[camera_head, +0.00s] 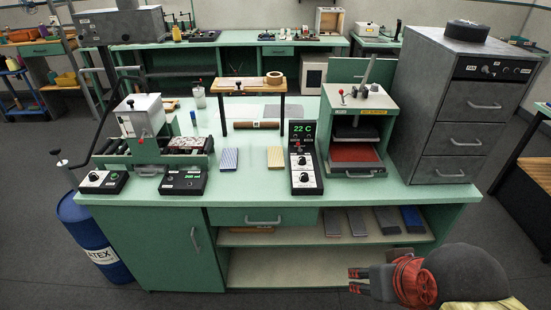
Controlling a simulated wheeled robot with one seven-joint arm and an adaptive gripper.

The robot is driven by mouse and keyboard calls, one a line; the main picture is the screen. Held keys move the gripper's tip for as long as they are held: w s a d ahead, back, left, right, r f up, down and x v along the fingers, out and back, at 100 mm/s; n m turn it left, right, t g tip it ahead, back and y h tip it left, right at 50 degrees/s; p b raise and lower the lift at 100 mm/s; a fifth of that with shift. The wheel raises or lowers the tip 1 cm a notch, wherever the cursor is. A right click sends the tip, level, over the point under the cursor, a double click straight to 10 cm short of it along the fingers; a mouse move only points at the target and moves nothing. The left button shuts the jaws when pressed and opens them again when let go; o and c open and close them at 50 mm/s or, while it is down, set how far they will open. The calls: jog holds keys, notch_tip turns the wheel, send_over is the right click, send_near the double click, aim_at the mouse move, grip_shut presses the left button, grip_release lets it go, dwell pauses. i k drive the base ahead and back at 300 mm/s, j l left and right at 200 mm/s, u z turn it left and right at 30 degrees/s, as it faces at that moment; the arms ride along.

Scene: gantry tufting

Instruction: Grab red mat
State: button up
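A flat red piece (355,153), which looks like the red mat, lies in the lower part of the green press (382,128) at the right of the bench. The press's dark upper plate hangs above it and a reddish-brown front edge shows below it. I cannot tell whether it is a loose mat or part of the press. My gripper (354,281) is at the bottom right, in front of the bench and well below the press. Its two dark fingers point left and are apart, with nothing between them.
The green bench (240,200) holds a control box (304,172), a blue pad (229,159), a yellow pad (275,158) and a small raised shelf (254,87). Grey and blue slabs (412,219) lie on the open shelf below. A grey drawer cabinet (470,105) stands right of the press.

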aim_at(177, 142)
jog(key=i+j, duration=0.25)
jog(key=i, duration=0.15)
jog(key=i+j+u, duration=0.15)
jog(key=i+j, duration=0.4)
jog(key=i, duration=0.25)
jog(key=i+j+u, duration=0.1)
jog(key=i, duration=0.35)
jog(key=k+j, duration=0.05)
jog(key=j, duration=0.05)
